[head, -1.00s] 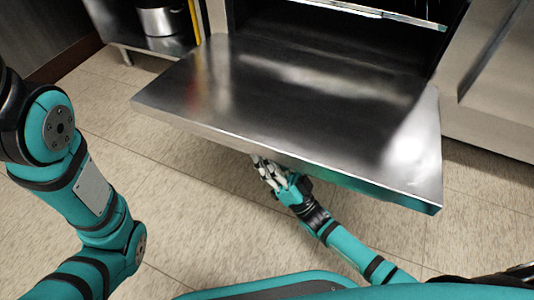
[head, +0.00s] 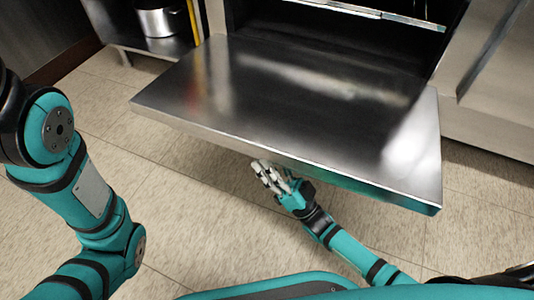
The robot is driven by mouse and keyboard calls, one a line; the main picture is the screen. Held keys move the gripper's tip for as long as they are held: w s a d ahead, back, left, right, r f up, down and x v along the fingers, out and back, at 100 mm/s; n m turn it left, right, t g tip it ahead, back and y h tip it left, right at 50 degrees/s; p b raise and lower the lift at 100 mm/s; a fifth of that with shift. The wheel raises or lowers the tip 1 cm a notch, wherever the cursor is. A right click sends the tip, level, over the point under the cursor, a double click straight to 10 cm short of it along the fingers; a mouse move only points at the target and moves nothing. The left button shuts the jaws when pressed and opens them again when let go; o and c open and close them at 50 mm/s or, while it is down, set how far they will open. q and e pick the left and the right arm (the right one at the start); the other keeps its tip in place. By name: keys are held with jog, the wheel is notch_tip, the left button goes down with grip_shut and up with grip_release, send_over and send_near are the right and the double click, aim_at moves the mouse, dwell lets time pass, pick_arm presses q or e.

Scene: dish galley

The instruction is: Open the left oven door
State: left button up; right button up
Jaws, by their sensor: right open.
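The oven door (head: 300,100) is a wide steel panel, swung down and lying about level in front of the oven opening (head: 330,35). The opening is dark inside, with a rack edge (head: 365,14) across it. My right gripper (head: 266,174) is open, just below and in front of the door's front edge. Its white fingers reach up close to that edge; I cannot tell whether they touch it. Nothing shows between them. The door's underside and handle are hidden. My left arm stands at the left, with its gripper out of view.
A steel pot (head: 157,21) stands on a low shelf (head: 165,46) at the upper left, beside a yellow upright strip (head: 192,20). A closed steel panel (head: 500,80) is right of the opening. The tiled floor (head: 190,215) is clear.

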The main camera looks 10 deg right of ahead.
jog(key=v, duration=1)
jog(key=shift+d+f, duration=0.15)
jog(key=shift+d, duration=0.05)
jog(key=shift+s, duration=0.15)
